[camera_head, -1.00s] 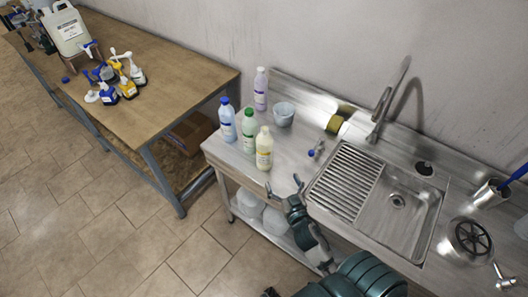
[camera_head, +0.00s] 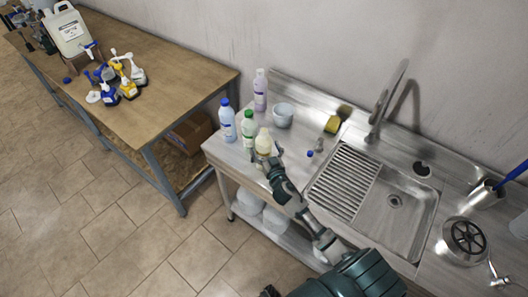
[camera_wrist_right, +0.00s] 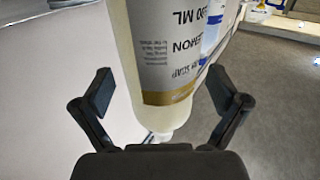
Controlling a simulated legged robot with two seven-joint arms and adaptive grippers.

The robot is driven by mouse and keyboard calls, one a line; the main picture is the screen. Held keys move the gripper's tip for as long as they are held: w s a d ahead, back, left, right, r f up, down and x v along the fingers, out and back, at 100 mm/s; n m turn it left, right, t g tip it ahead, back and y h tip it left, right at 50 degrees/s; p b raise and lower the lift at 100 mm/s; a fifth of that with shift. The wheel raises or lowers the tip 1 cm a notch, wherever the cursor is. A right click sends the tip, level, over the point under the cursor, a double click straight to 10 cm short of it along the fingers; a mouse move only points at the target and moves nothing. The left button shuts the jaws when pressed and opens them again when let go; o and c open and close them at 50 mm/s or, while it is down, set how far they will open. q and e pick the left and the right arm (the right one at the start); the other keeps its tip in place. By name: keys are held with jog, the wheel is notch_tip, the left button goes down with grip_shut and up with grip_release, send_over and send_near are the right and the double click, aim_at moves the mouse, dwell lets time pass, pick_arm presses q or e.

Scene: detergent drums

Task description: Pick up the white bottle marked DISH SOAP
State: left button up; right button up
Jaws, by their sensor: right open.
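The cream-white soap bottle (camera_head: 264,138) stands upright on the steel counter, at the front right of a bottle group. My right gripper (camera_head: 267,156) is at its lower part and hides some of it. In the right wrist view the bottle (camera_wrist_right: 165,50) appears upside down, with label words that read SOAP, LEMON and ML. There my right gripper (camera_wrist_right: 162,92) is open, one finger on each side of the bottle, with a visible gap at the left finger. My left gripper is not in view.
A green-capped bottle (camera_head: 248,128) stands close to its left, then a blue bottle (camera_head: 227,121). A lilac bottle (camera_head: 260,92) and a grey-white tub (camera_head: 283,115) stand behind. The ribbed drainboard (camera_head: 345,183) and sink (camera_head: 393,205) lie to the right, with a sponge (camera_head: 332,124) behind.

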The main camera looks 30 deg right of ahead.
jog(key=shift+w+d, duration=0.1)
jog(key=shift+w, duration=0.25)
jog(key=shift+s, duration=0.1)
jog(key=c, duration=1.3)
jog(key=shift+o, duration=0.2)
jog(key=shift+r, duration=0.15)
